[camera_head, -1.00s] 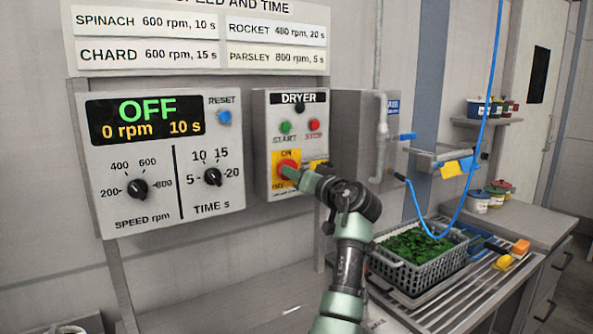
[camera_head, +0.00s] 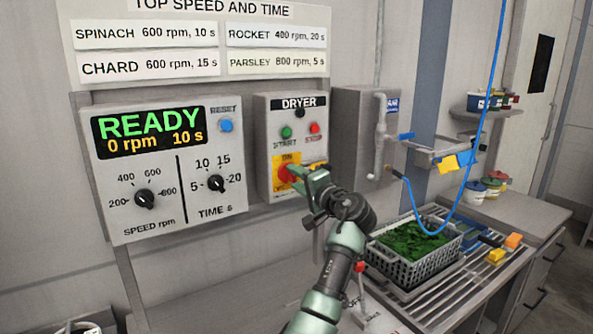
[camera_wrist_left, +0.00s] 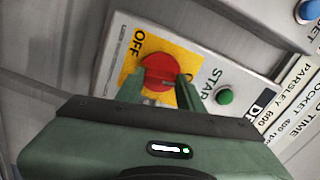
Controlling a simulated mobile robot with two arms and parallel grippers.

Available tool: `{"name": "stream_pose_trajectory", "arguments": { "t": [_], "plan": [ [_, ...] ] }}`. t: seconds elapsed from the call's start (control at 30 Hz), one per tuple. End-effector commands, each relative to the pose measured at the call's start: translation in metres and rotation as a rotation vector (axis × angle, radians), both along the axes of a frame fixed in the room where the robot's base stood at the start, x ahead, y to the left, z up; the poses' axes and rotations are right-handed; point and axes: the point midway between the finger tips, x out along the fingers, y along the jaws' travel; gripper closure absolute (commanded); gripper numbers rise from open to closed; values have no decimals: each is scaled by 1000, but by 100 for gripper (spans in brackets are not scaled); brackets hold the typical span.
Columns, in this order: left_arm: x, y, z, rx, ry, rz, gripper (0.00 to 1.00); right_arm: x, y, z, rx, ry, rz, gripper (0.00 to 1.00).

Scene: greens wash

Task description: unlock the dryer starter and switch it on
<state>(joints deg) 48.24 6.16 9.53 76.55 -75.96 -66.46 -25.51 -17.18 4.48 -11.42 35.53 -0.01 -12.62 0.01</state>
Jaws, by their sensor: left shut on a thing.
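The dryer starter (camera_head: 262,120) is a grey wall box with a green START button (camera_head: 286,132), a red STOP button (camera_head: 315,128) and a red rotary switch (camera_head: 285,171) on a yellow plate. My left gripper (camera_head: 302,177) reaches in from below right and is shut on the red switch. The left wrist view shows both fingers (camera_wrist_left: 160,90) on either side of the red knob (camera_wrist_left: 158,72), with OFF readable beside it. The fingers partly cover the plate in the head view. The control panel display (camera_head: 150,131) reads READY, 0 rpm, 10 s. My right gripper is out of view.
The speed and time panel (camera_head: 120,216) is left of the starter. A grey box with a pipe (camera_head: 378,150) is close on its right. A crate of greens (camera_head: 407,272) stands on the counter below right. A small red item (camera_head: 360,267) shows beside my arm.

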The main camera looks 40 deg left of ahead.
Motion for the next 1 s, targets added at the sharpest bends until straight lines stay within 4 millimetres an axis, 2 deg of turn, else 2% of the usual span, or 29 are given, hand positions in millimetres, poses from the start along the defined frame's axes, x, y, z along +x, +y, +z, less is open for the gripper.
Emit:
{"name": "stream_pose_trajectory", "arguments": {
  "t": [0.03, 0.33, 1.0],
  "plan": [
    [1, 0, 4, 11, 34, -2, 100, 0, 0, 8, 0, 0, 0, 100],
    [1, 0, 3, 56, 183, -3, 100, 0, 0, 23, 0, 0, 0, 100],
    [1, 0, 1, 71, 237, -3, 100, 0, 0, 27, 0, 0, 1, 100]
  ]
}}
